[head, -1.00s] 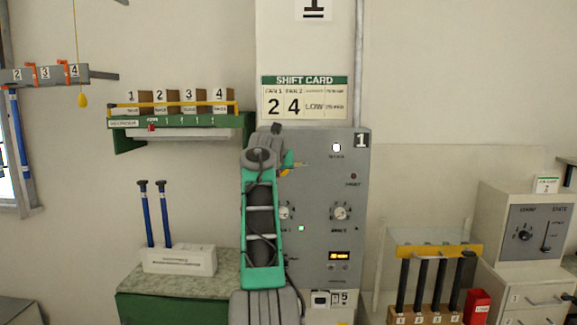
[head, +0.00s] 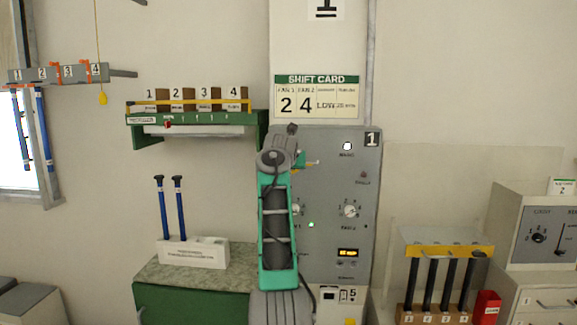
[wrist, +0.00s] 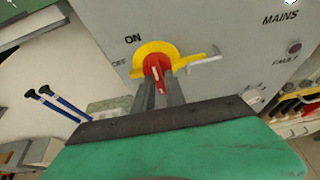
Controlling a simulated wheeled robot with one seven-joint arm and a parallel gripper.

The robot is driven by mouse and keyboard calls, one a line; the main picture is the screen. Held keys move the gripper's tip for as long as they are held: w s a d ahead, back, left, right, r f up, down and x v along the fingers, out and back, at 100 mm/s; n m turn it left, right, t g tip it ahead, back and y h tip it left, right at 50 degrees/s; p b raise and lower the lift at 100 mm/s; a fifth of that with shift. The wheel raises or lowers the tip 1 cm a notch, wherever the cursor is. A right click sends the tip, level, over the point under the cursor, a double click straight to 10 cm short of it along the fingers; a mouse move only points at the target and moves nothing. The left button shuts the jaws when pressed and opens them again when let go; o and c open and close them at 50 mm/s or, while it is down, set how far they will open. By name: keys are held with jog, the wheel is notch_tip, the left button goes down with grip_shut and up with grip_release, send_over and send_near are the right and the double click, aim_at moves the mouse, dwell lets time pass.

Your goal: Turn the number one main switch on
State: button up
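The number one main switch is a red rotary handle (wrist: 156,68) on a yellow round plate (wrist: 143,52), seen in the wrist view. ON is printed above the plate and OFF to its left; the handle's exact setting is unclear. My gripper (wrist: 161,90) has its two dark fingers at the handle's lower end, one on each side; whether they press on it I cannot tell. In the head view the switch is mostly hidden behind my gripper (head: 300,160), at the upper left of the grey cabinet (head: 335,190) marked 1.
A white lamp (head: 347,146) labelled mains and a dark red fault lamp (head: 363,175) are on the cabinet, above a dial (head: 349,211). A light metal hook (wrist: 205,62) juts out right of the switch. The shelf (head: 195,118) stands left.

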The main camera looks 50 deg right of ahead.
jog(key=shift+o, duration=1.8)
jog(key=shift+r, duration=0.1)
jog(key=b+v, duration=0.5)
jog(key=v, duration=0.3)
jog(key=shift+w, duration=0.1)
